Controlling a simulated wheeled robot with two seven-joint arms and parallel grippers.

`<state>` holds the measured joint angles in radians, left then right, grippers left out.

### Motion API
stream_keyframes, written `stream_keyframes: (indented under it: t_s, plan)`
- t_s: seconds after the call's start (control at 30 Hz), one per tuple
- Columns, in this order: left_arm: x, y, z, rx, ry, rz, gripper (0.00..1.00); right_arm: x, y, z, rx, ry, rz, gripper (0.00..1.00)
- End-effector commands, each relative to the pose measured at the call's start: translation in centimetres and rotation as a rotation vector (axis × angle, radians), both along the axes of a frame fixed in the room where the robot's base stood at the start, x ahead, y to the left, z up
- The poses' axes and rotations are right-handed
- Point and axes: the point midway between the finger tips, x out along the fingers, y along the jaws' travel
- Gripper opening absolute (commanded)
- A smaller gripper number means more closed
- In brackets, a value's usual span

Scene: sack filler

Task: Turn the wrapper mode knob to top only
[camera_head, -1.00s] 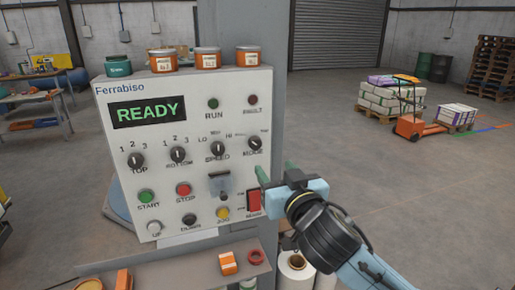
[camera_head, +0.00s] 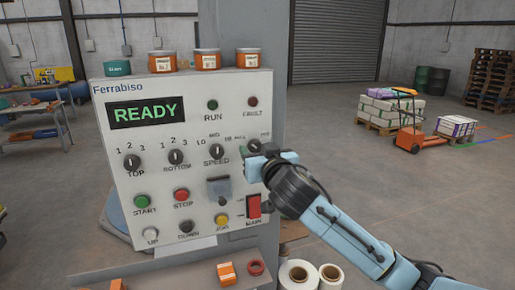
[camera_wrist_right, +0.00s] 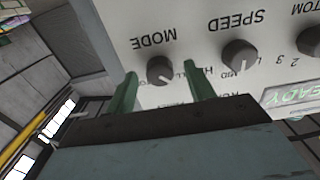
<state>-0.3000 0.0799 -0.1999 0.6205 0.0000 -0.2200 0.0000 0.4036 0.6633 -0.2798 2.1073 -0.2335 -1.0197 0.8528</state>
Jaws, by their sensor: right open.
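The control panel (camera_head: 150,188) carries several labelled knobs, and its display reads READY. The mode knob (camera_wrist_right: 160,69) is a dark round knob with a pale pointer line, seen upside down in the right wrist view. My right gripper (camera_head: 250,157) is at the panel's right side, in front of the mode knob, which it hides in the head view. In the wrist view its two green fingers (camera_wrist_right: 163,90) are apart, one on each side of the mode knob. Contact cannot be told. My left gripper is not in view.
The speed knob (camera_head: 217,152) sits just left of my right gripper. The red main switch (camera_head: 253,206) is below it. Several tins (camera_head: 205,59) stand on the panel's top. A shelf (camera_head: 190,270) juts out below.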

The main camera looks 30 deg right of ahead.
Motion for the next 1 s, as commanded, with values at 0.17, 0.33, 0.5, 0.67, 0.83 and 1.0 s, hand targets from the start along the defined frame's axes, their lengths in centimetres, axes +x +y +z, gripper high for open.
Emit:
stream_keyframes:
  t_s: [0.17, 0.33, 0.5, 0.67, 0.83, 1.0]
  plan:
    - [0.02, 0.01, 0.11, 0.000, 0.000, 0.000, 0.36, 0.74, -0.22, 0.02, -0.001, 0.000, -0.001, 0.54]
    - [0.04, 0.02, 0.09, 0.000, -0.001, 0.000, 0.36, 0.77, -0.21, -0.01, -0.001, 0.000, 0.000, 0.54]
    - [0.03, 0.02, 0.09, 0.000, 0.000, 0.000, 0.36, 0.75, -0.21, -0.01, -0.001, 0.000, 0.000, 0.41]
    - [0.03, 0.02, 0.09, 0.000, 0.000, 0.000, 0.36, 0.74, -0.20, -0.01, -0.001, 0.000, 0.000, 0.20]
    - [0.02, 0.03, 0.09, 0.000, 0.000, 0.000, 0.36, 0.74, -0.20, -0.02, 0.001, 0.000, 0.000, 0.09]
    - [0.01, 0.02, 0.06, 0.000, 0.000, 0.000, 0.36, 0.75, -0.14, -0.05, 0.027, -0.007, 0.000, 0.09]
